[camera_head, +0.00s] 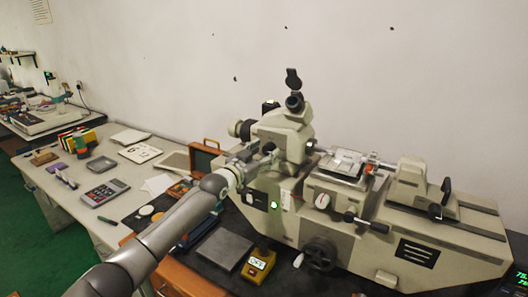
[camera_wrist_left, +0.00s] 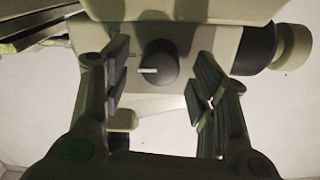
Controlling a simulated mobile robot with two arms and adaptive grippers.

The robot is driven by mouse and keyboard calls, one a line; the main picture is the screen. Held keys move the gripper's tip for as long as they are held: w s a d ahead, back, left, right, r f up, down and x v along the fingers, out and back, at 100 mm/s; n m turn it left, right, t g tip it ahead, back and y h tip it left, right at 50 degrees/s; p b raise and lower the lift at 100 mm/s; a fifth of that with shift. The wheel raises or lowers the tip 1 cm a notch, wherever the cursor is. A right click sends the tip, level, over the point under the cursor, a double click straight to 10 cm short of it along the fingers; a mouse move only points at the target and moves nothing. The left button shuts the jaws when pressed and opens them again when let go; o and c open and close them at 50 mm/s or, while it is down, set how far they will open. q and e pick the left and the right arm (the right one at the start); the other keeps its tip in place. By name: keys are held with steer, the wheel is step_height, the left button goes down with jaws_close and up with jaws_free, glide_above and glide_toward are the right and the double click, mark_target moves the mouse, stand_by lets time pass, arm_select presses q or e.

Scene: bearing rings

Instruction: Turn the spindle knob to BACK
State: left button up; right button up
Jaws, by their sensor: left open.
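The large beige machine (camera_head: 345,200) stands on the bench. In the left wrist view, a dark round knob (camera_wrist_left: 163,55) with a pale pointer mark toward the left sits on a beige housing; I take it to be the spindle knob. No lettering around it can be read. My left gripper (camera_head: 262,155) is at the machine's left part, below the eyepiece. In the wrist view its open fingers are on either side of the knob, with visible gaps. The knob is hidden in the head view. My right gripper is not in view.
The eyepiece head (camera_head: 288,135) rises close above my left gripper. A yellow box (camera_head: 258,265) and a dark flat plate (camera_head: 222,250) lie in front of the machine. A calculator (camera_head: 104,192) and papers lie on the desk to the left. A wall stands behind.

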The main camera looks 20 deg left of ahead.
arm_select(q)
steer(key=shift+w, duration=0.25)
steer(key=c, duration=1)
